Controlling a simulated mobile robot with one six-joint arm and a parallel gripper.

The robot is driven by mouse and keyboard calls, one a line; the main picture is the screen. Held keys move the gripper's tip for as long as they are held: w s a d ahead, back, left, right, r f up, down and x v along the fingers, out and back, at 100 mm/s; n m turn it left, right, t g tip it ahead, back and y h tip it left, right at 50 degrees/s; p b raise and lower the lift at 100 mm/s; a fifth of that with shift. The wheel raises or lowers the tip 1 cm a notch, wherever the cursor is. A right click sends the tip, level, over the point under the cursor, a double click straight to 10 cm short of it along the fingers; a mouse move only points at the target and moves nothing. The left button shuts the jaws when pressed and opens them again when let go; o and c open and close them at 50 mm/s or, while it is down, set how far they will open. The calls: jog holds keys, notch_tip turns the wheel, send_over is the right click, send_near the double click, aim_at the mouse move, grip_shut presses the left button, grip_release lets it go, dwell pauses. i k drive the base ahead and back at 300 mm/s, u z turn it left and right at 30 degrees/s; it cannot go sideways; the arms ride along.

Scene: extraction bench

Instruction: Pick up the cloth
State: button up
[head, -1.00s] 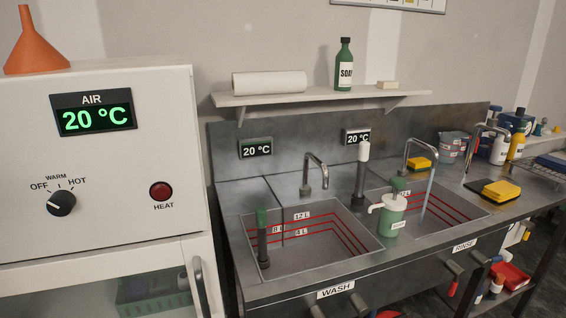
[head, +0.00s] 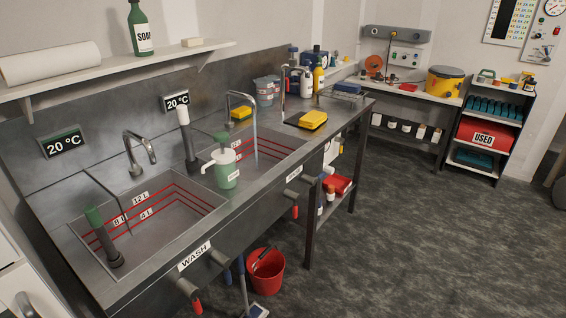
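I cannot make out a cloth for certain in the head view. A small blue item (head: 347,87) lies by the wire rack at the right end of the sink bench; it is too small to tell whether it is cloth or sponge. My gripper is not in view.
The steel sink bench (head: 140,285) has a wash basin and a rinse basin with running water. A green pump bottle (head: 226,168) stands between them. A red bucket (head: 266,270) is on the floor below. A shelf unit (head: 491,128) stands far right. The grey floor (head: 430,240) is open.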

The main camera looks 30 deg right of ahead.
aim_at(312, 119)
jog(key=u, duration=1.65)
jog(key=k, duration=0.1)
jog(key=z, duration=2.85)
